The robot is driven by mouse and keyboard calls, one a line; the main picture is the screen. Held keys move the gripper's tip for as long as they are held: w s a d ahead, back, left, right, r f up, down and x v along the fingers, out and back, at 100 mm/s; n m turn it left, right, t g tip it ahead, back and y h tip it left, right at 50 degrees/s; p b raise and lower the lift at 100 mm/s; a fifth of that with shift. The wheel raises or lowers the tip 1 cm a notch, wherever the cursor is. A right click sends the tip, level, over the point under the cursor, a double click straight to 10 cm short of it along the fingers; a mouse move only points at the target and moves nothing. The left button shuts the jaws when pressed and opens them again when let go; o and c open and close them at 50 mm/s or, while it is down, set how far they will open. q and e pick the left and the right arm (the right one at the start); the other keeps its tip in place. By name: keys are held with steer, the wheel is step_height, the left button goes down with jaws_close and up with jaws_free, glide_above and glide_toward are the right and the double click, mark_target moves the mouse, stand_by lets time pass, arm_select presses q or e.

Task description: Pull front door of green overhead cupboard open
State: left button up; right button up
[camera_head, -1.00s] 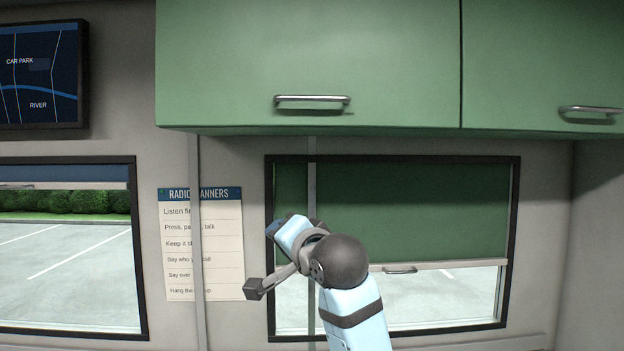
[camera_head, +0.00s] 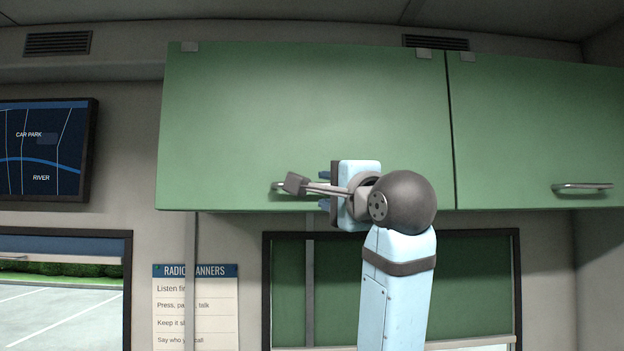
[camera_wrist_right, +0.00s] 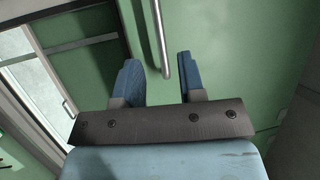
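The green overhead cupboard's left front door (camera_head: 290,115) is shut in the head view. Its metal bar handle (camera_head: 277,187) is near the bottom edge, partly hidden by my arm. My right gripper (camera_head: 324,191) is at this handle with its blue fingers pointing left. In the right wrist view, the open fingers (camera_wrist_right: 157,64) stand apart and the handle bar (camera_wrist_right: 161,40) shows between them. I cannot tell whether a finger touches it. My left gripper is not in view.
A second green door (camera_head: 540,130) with its own handle (camera_head: 583,187) is shut on the right. Below are a window with a green blind (camera_head: 465,285) and a radio manners sheet (camera_head: 195,310). A map screen (camera_head: 42,150) hangs at the left.

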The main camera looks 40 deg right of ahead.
steer(key=p+x, duration=0.2)
steer(key=x, duration=0.5)
steer(key=shift+w, duration=0.2)
jaws_close()
